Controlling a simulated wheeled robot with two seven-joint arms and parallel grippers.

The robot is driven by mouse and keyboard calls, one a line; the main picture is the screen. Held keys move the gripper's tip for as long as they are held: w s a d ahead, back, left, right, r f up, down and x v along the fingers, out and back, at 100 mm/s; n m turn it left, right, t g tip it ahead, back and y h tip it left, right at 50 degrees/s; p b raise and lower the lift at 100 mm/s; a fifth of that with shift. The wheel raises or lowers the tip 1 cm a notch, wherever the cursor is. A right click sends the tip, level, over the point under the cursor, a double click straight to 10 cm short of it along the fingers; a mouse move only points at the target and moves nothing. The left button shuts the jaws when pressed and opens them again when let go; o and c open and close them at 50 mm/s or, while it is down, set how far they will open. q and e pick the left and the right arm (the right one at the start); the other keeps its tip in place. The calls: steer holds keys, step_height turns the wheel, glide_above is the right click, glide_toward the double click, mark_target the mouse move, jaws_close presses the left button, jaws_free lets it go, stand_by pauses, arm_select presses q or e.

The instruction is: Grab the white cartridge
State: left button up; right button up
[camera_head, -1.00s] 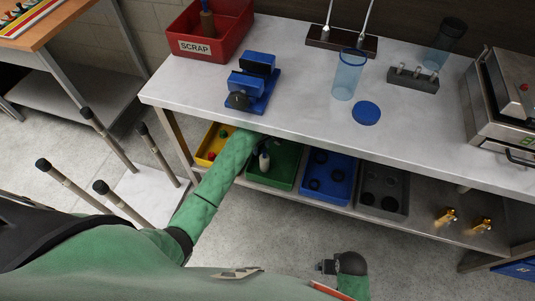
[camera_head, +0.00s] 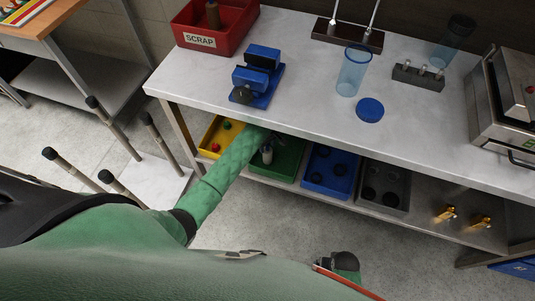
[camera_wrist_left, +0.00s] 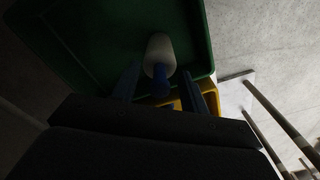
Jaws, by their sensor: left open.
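The white cartridge (camera_wrist_left: 158,52) has a pale, rounded body and a blue end. It is in the green bin (camera_wrist_left: 90,50) on the lower shelf; in the head view the cartridge (camera_head: 267,155) shows beside the end of my left forearm. My left gripper (camera_wrist_left: 160,76) is open, its two dark fingers on either side of the cartridge's blue end. I cannot tell whether they touch it. In the head view my left gripper (camera_head: 279,139) is mostly hidden under the tabletop edge. A dark end of my right arm (camera_head: 344,262) shows at the bottom; its jaws are not clear.
The bench top (camera_head: 310,95) overhangs the bins. A yellow bin (camera_head: 212,147) is left of the green one; a blue bin (camera_head: 328,187) and a grey bin (camera_head: 382,202) are to the right. Brass fittings (camera_head: 447,213) stand farther right. Upturned table legs (camera_head: 112,127) are left.

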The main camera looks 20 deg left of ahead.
arm_select(q)
steer(key=shift+f, duration=0.35)
jaws_close()
